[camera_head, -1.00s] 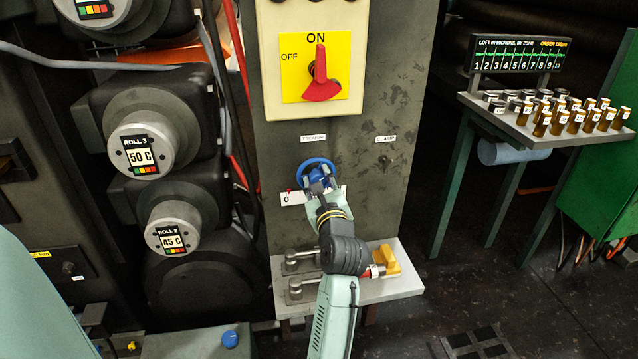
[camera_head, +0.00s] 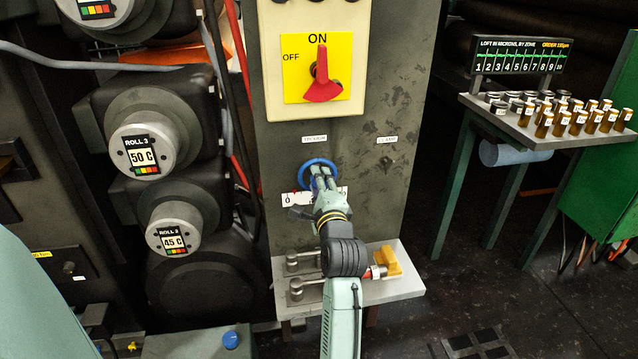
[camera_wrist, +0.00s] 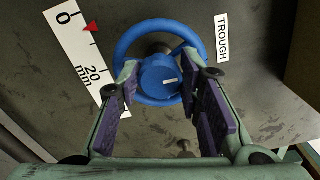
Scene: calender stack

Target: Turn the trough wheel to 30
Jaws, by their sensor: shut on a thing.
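The blue trough wheel (camera_head: 303,172) is on the grey machine column, under a small label. It also fills the top middle of the wrist view (camera_wrist: 207,45), with a white mark on its hub. My gripper (camera_head: 322,175) is at the wheel, its two fingers on either side of the hub (camera_wrist: 158,80) in the wrist view, shut on it. A white scale (camera_wrist: 78,50) marked 0, 20 and mm lies left of the wheel. Its red pointer (camera_wrist: 91,28) stands between 0 and 20, nearer 0.
A red ON/OFF switch (camera_head: 322,80) on a yellow plate is above the wheel. A grey shelf (camera_head: 395,287) with metal levers and a yellow block (camera_head: 388,262) is below. Rolls stand left; a table of small jars (camera_head: 520,118) stands right.

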